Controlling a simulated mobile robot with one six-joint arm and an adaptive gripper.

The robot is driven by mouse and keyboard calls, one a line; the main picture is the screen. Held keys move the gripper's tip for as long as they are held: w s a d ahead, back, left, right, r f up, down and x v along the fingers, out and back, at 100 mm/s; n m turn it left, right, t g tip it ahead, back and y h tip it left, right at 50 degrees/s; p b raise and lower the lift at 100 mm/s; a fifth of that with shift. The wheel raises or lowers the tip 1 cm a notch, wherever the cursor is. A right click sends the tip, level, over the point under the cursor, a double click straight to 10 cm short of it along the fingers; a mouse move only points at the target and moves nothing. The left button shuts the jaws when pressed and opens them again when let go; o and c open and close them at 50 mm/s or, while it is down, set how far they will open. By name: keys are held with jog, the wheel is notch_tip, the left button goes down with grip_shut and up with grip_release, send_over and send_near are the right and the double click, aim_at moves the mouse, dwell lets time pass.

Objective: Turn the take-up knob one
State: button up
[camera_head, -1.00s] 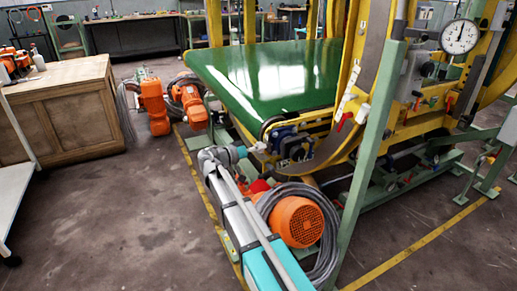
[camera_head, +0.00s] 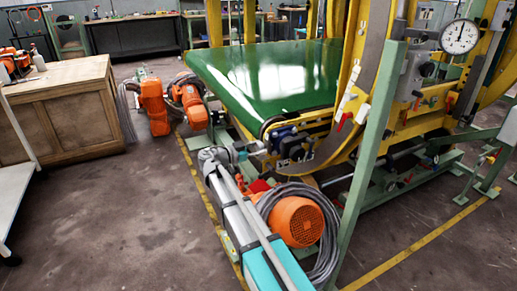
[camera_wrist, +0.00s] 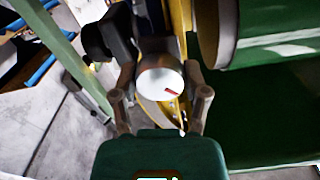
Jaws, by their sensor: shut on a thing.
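The take-up knob (camera_wrist: 160,78) shows in the wrist view as a round, pale, white-faced knob with a short red mark near its lower right edge. My gripper (camera_wrist: 160,92) has one finger on each side of it and is shut on it. In the head view, my gripper (camera_head: 256,148) meets the dark blue take-up block (camera_head: 284,139) at the near corner of the green belt. The knob is too small there to make out its face.
The green belt (camera_head: 270,75) lies behind my gripper, with yellow frame beams to the right. A green post (camera_head: 368,160) stands right of my arm. An orange motor (camera_head: 297,222) with coiled hose is beside it.

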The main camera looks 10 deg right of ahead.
jog(key=shift+d, duration=0.1)
dwell(0.4)
jog(key=o, duration=1.2)
jog(key=shift+c, duration=0.2)
jog(key=v, duration=1.2)
